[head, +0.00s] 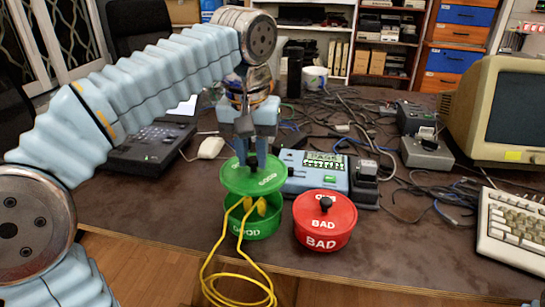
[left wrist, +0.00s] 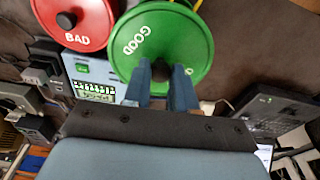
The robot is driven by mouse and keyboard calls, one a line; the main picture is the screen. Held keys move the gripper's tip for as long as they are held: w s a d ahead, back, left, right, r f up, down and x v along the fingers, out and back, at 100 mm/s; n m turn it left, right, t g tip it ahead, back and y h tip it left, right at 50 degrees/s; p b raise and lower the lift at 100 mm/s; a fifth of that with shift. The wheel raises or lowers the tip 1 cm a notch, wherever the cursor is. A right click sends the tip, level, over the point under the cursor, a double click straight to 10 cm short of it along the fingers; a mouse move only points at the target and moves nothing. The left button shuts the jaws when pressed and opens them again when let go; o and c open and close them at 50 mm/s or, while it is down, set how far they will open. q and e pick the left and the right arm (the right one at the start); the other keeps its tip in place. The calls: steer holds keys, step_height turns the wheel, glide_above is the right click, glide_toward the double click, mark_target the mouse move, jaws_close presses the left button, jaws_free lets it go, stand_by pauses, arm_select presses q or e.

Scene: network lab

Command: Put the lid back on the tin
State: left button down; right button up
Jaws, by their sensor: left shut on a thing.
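A green lid (head: 252,177) marked GOOD is held above the open green tin (head: 262,224), also marked GOOD. A gap shows between the lid and the tin's rim. In the left wrist view the lid (left wrist: 165,30) fills the area just past my left fingertips (left wrist: 176,75) and covers the tin. Yellow cable (head: 235,262) with yellow plugs sits in the tin and hangs over its front. My right gripper is not in view.
A red tin (head: 323,222) marked BAD, with its lid on, stands just right of the green tin. A blue tester (head: 312,172) is behind them. A desk phone (head: 150,147), a mouse (head: 211,147), tangled cables and a keyboard (head: 515,229) lie around. The table's front edge is close.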

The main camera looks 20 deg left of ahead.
mark_target(251, 171)
arm_select(q)
steer(key=shift+a+f, duration=0.1)
steer(key=shift+a, duration=0.15)
steer(key=shift+f, duration=0.15)
steer(key=shift+f+b, duration=0.7)
steer(key=shift+f, duration=0.25)
step_height(251, 171, down, 2)
steer(key=shift+f+b, duration=0.1)
steer(key=shift+b, duration=1.05)
steer(key=shift+f+b, duration=0.65)
steer(key=shift+f, duration=0.25)
steer(key=shift+p, duration=0.4)
steer(key=shift+f, duration=0.15)
